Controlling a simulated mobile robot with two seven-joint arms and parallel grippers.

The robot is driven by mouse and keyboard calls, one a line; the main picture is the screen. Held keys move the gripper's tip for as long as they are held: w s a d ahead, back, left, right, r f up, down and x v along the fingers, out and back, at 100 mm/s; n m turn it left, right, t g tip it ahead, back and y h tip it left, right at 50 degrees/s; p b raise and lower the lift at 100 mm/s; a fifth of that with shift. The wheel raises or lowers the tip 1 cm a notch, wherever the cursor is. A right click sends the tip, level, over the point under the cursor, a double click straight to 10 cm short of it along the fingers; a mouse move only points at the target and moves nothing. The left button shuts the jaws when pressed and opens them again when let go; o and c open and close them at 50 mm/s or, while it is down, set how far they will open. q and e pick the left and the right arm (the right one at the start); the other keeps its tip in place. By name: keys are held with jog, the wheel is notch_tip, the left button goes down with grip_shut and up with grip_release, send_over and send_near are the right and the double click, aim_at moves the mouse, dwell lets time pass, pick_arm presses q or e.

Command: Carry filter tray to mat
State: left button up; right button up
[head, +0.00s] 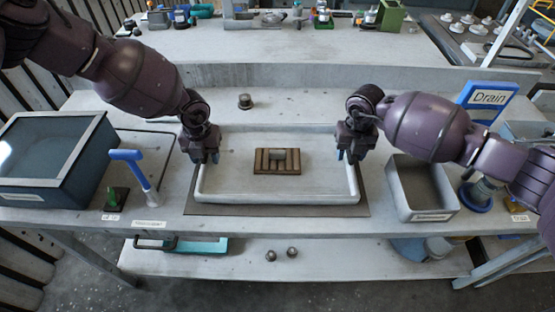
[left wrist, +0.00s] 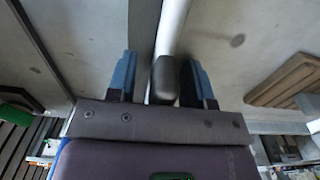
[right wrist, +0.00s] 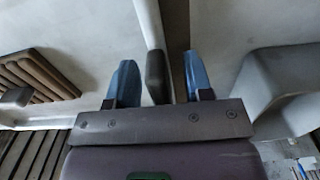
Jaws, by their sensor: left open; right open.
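The white filter tray (head: 275,197) sits level over a dark mat (head: 364,211), whose edge shows around the tray's front and sides. A brown slatted piece (head: 262,166) with a grey block on it lies in the tray. My left gripper (head: 206,157) is open at the tray's left side; a dark grip (left wrist: 165,80) on the rim stands between its fingers in the left wrist view. My right gripper (head: 348,154) is open at the right side; a dark grip (right wrist: 156,76) stands between its fingers in the right wrist view. Neither gripper is closed on a grip.
A blue-grey bin (head: 60,165) and a blue-handled tool (head: 130,165) stand left of the tray. A grey bin (head: 422,190) stands close on the right, before a blue Drain sign (head: 487,98). A small metal knob (head: 245,101) stands behind the tray.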

pick_arm(q)
jog(key=shift+c, duration=0.2)
pick_arm(e)
jog(key=shift+c, duration=0.2)
pick_arm(q)
grip_shut()
pick_arm(e)
grip_shut()
pick_arm(q)
jog(key=shift+r, duration=0.15)
pick_arm(e)
jog(key=shift+r, duration=0.15)
